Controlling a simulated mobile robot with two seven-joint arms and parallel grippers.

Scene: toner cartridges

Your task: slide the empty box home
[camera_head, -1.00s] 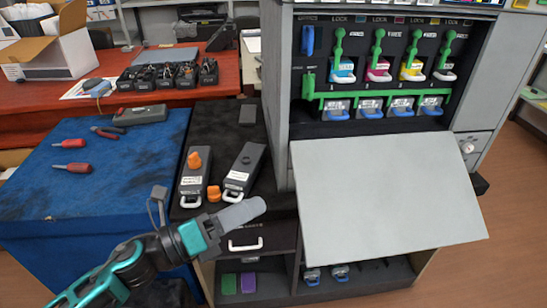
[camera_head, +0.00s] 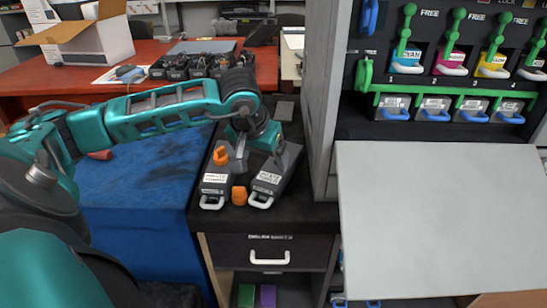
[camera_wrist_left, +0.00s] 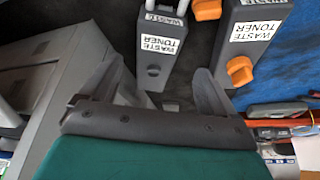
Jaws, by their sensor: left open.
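Two dark waste toner boxes with white handles and labels lie on the black counter. The right box (camera_head: 270,180) shows no orange cap on it; it also shows in the left wrist view (camera_wrist_left: 157,62). The left box (camera_head: 215,183) carries an orange cap; it is on the right in the left wrist view (camera_wrist_left: 230,60). A loose orange cap (camera_head: 239,195) lies between their front ends. My left gripper (camera_head: 262,150) is open above the right box. In the left wrist view its fingers (camera_wrist_left: 155,85) stand apart on either side of the box's far end. My right gripper is not in view.
The printer (camera_head: 322,100) stands right of the counter, its grey front door (camera_head: 440,215) folded down. Green levers and a green rail (camera_head: 450,92) show inside. A drawer (camera_head: 270,245) is under the counter. A blue-covered table (camera_head: 140,220) is at left, partly behind my arm.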

